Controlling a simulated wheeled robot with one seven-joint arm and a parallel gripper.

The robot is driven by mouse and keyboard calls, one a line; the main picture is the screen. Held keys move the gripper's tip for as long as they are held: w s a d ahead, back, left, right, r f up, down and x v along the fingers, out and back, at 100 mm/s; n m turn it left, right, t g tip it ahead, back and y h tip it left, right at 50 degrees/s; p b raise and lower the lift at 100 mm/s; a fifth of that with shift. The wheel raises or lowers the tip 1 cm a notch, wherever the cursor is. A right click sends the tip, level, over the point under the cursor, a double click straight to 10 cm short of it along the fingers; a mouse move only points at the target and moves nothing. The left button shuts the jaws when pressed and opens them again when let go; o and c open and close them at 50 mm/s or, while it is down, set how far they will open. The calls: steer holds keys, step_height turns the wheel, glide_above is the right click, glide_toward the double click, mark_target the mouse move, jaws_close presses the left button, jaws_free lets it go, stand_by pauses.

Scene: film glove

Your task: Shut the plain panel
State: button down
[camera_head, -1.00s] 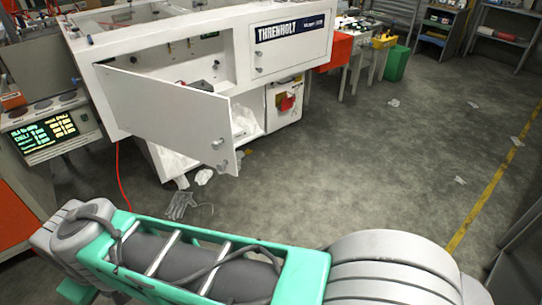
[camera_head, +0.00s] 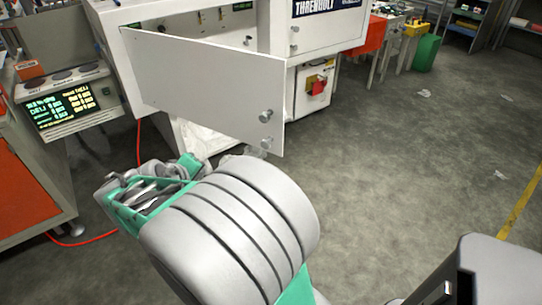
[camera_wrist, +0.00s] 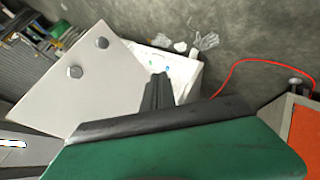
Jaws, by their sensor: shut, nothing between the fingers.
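The plain panel (camera_head: 205,85) is a white door without lettering. It stands open, swung out from the white machine, with two round knobs near its free edge. In the wrist view the panel (camera_wrist: 85,85) fills the left side, knobs toward me. My gripper (camera_wrist: 160,88) shows there as dark fingers, shut and empty. The fingers are seen just right of the panel; whether they touch it I cannot tell. In the head view my arm covers the lower middle, and the fingers cannot be made out.
The lettered door (camera_head: 325,25) beside the opening is shut. A console with a lit display (camera_head: 65,108) stands left of the machine. A red cable (camera_head: 90,240) lies on the floor. A grey glove (camera_wrist: 207,42) lies near the machine. Open floor (camera_head: 420,150) stretches to the right.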

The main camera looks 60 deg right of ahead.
steer(key=s+d+f+n+g+h+b, duration=0.1)
steer(key=s+d+f+g+h+b, duration=0.35)
steer(key=d, duration=0.75)
steer(key=n+h+b, duration=0.2)
steer(key=h+b, duration=0.2)
glide_toward(279, 128)
steer(key=d, duration=0.6)
steer(key=shift+s+f, duration=0.2)
steer(key=shift+s, duration=0.1)
steer(key=shift+d, duration=0.45)
steer(key=shift+r, duration=0.1)
steer(key=shift+d, duration=0.1)
